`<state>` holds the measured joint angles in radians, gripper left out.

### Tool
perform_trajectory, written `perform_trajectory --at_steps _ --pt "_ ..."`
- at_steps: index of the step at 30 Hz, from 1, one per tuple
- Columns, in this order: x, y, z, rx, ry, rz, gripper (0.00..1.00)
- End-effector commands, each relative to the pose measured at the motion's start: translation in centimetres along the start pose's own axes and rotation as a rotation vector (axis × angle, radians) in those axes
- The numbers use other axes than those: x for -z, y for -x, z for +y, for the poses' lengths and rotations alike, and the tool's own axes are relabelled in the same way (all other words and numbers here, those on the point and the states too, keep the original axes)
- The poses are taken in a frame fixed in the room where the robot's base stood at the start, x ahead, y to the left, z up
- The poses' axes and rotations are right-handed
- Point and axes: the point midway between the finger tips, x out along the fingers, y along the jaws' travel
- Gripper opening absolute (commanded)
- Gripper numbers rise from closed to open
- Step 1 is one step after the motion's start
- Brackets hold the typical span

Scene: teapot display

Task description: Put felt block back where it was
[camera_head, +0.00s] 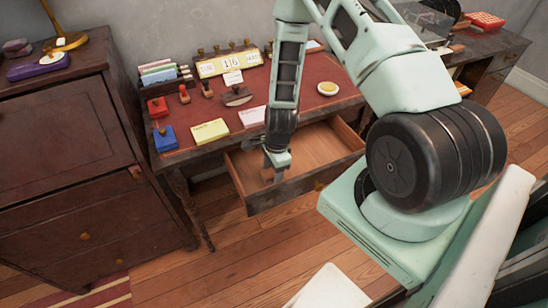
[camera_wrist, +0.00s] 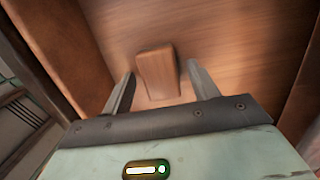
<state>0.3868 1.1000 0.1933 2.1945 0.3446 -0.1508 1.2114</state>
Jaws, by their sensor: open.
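A brown, wood-coloured block (camera_wrist: 157,74) lies in an open desk drawer; I take it for the felt block, but no felt face shows. It also shows small in the head view (camera_head: 266,175). My gripper (camera_head: 277,172) points down into the drawer (camera_head: 318,150). In the wrist view my gripper (camera_wrist: 160,80) is open, with one finger on each side of the block. A gap shows between the block and each finger, so it is not clasped. The block's underside is hidden.
The red-topped desk (camera_head: 290,85) above the drawer holds a date display (camera_head: 228,65), stamps, notepads (camera_head: 210,131) and a small round dish (camera_head: 328,88). A dark cabinet (camera_head: 65,140) stands at left. The drawer's walls close in around my gripper; its floor is otherwise bare where visible.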

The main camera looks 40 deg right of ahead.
Motion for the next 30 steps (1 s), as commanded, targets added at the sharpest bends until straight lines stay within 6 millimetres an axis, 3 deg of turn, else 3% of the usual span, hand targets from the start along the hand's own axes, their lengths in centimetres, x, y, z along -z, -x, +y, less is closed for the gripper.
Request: perform_trajectory --at_steps 15,23,26,30 --pt "0.0 9.2 -0.1 0.004 0.000 0.001 0.60" --pt "-0.2 11.5 0.0 0.002 0.014 -0.001 0.60" --pt "-2.4 12.9 0.1 0.004 0.129 -0.015 0.60" --pt "-9.2 17.1 2.1 0.006 0.559 -0.052 0.60"
